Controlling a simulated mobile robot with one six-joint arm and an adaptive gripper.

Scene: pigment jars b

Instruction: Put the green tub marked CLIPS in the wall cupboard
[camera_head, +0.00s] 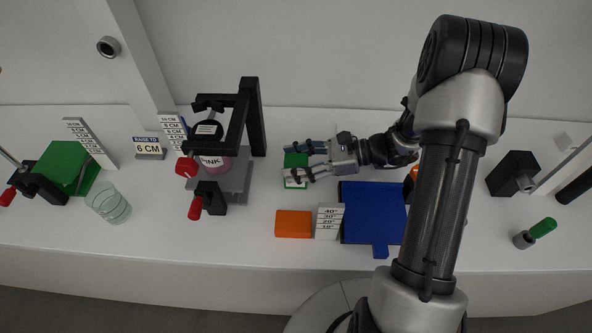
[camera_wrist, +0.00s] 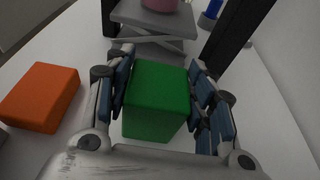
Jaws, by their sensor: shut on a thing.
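A green tub (camera_head: 296,161) is on the white bench between the fingers of my gripper (camera_head: 306,160). In the wrist view the green tub (camera_wrist: 157,98) fills the space between both fingers of my gripper (camera_wrist: 160,95), which press on its two sides. Its near side shows a small pale patch in the head view; no CLIPS lettering can be read. I cannot tell whether the tub rests on the bench or is slightly lifted. No wall cupboard is seen in either view.
A black frame (camera_head: 257,117) with a lift platform (camera_head: 234,180) and a pink jar (camera_head: 214,166) stands just left of the tub. An orange block (camera_head: 293,223) and a blue board (camera_head: 372,212) lie nearer the front. A glass (camera_head: 108,203) and a green box (camera_head: 66,168) stand left.

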